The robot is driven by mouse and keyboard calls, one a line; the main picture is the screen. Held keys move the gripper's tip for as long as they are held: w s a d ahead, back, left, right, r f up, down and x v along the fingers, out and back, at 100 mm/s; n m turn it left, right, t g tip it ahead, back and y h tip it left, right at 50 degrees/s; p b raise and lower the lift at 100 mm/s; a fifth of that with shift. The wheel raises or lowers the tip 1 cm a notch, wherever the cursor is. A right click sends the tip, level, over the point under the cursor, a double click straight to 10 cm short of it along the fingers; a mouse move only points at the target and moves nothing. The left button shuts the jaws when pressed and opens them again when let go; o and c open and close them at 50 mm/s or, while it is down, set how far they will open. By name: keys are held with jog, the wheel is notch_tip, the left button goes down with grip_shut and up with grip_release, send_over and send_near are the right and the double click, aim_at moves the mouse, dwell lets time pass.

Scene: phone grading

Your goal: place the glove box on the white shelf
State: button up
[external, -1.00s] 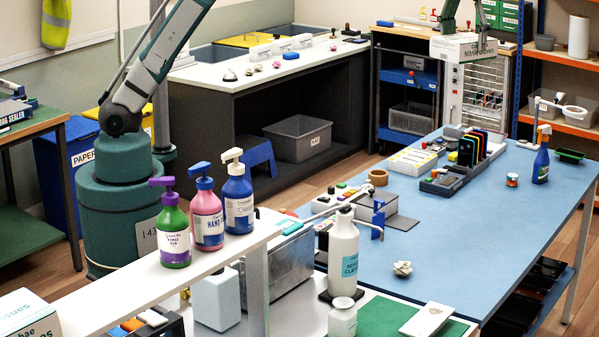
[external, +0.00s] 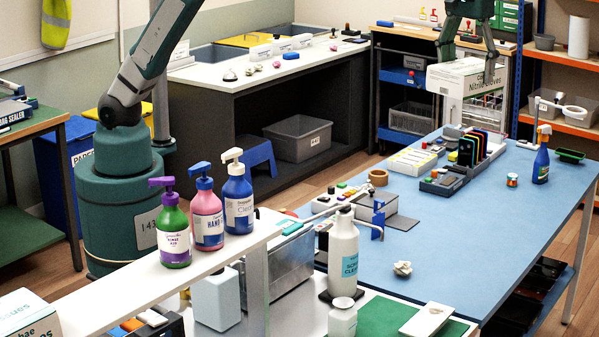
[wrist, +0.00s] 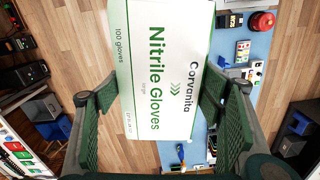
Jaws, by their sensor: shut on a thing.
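The glove box (external: 462,80) is white with green "Nitrile Gloves" lettering and hangs in the air beyond the far end of the blue table. My gripper (external: 470,58) is shut on it from above. In the wrist view the glove box (wrist: 155,60) lies between the two green finger pads of my gripper (wrist: 160,85). A white shelf (external: 125,292) runs across the left foreground of the external view, far from the box. Pump bottles stand on its right end.
Green, pink and blue pump bottles (external: 207,215) stand in a row on the white shelf, and a tissue box (external: 28,318) is at its near left end. The blue table (external: 460,235) has clear room.

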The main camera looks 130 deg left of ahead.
jog(key=s+d+n+p, duration=0.1)
jog(key=d+p, duration=0.3)
jog(key=d, duration=5.1)
jog(key=s+d+p, duration=0.1)
jog(key=s+d, duration=0.7)
jog(key=d, duration=0.4)
jog(key=s+d+p, duration=0.1)
jog(key=s+d, duration=0.6)
jog(key=d, duration=0.6)
jog(key=s+d+p, duration=0.1)
jog(key=s+d, duration=0.7)
jog(key=d, duration=0.4)
notch_tip(320, 180, down, 11)
jog(key=shift+w+n, duration=0.3)
jog(key=shift+n, duration=0.1)
jog(key=shift+f, duration=0.1)
jog(key=shift+f+p, duration=0.3)
jog(key=shift+f, duration=2.5)
